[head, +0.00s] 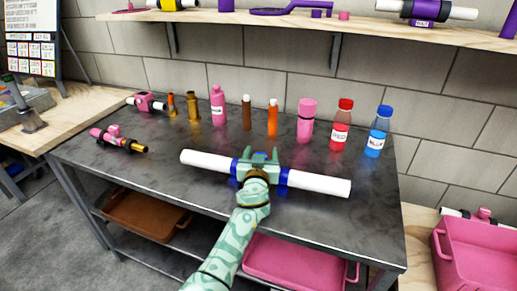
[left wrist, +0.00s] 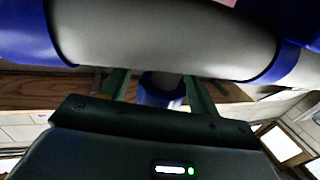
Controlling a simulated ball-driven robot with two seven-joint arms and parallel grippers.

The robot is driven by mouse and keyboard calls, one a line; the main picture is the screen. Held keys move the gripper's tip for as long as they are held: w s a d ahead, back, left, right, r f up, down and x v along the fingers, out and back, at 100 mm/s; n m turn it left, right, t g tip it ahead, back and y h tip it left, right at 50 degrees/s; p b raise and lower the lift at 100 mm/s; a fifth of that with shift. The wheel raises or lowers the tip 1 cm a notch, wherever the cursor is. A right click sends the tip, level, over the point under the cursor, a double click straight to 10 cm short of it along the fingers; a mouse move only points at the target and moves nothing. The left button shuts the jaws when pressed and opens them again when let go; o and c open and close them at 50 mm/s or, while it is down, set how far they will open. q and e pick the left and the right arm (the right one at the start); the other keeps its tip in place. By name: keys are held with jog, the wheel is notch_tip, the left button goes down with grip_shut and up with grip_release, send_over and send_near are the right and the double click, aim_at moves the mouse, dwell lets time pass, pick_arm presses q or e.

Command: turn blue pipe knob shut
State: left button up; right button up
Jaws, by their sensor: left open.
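A white pipe (head: 320,183) with blue collars (head: 284,176) lies across the front of the dark metal table. A blue knob (head: 262,154) shows at its middle, partly hidden by my left gripper (head: 260,157). The gripper is open, with its two fingers apart on either side of the knob. In the left wrist view the pipe (left wrist: 165,40) crosses the top, and the blue knob (left wrist: 162,88) shows between the two green fingers of the gripper (left wrist: 158,86). Whether the fingers touch the knob cannot be told. My right gripper is not in view.
Several bottles stand along the back of the table (head: 120,175), including a red one (head: 341,125) and a blue one (head: 379,131). A pink pipe fitting (head: 118,140) lies at left. A shelf (head: 290,28) runs above. A pink crate (head: 470,250) is at right.

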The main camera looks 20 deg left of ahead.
pick_arm(q)
jog(key=c, duration=1)
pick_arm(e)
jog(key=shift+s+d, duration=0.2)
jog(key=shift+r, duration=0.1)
